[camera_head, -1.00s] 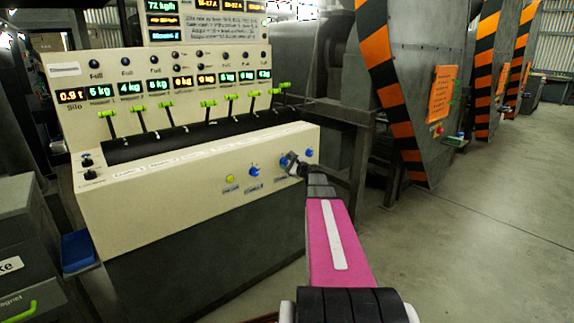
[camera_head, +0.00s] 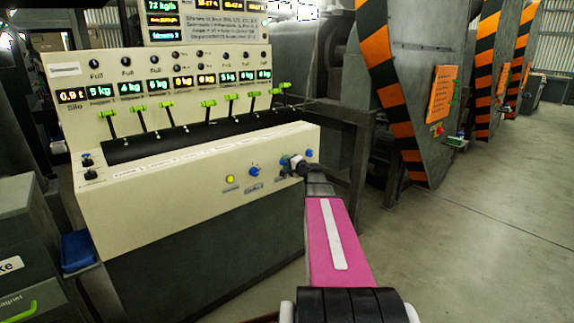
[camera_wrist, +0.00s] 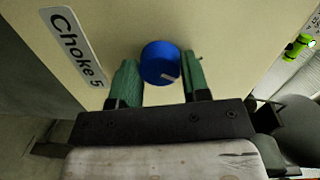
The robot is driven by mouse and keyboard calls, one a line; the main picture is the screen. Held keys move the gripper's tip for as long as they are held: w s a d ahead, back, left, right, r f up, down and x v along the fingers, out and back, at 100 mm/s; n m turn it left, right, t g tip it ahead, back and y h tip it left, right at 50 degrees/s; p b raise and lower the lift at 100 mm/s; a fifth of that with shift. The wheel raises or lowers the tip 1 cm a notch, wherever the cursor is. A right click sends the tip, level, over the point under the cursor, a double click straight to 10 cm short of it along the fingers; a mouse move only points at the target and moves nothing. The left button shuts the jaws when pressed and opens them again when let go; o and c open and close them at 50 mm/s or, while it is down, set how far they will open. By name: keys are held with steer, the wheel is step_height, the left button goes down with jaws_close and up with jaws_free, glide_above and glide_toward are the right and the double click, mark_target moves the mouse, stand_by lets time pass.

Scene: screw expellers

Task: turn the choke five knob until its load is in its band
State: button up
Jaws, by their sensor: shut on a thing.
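The choke five knob (camera_wrist: 159,56) is a round blue knob with a small pale mark on its face, seen in the wrist view beside the white "Choke 5" label (camera_wrist: 72,47). My gripper (camera_wrist: 162,75) has its two green fingers on either side of this knob and is shut on it. Small lit readouts (camera_head: 160,84) in kg run along the console's upright panel; I cannot tell which one belongs to choke five.
Green-tipped levers (camera_head: 208,104) stand above. A dark metal frame (camera_head: 358,170) is just right. The floor at right is clear.

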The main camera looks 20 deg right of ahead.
steer(key=n, duration=0.4)
steer(key=shift+n+h, duration=0.3)
steer(key=shift+s, duration=0.1)
stand_by(0.5)
steer(key=o, duration=0.9)
steer(key=v, duration=1)
steer(key=shift+s+d+f, duration=0.1)
steer(key=shift+s, duration=0.25)
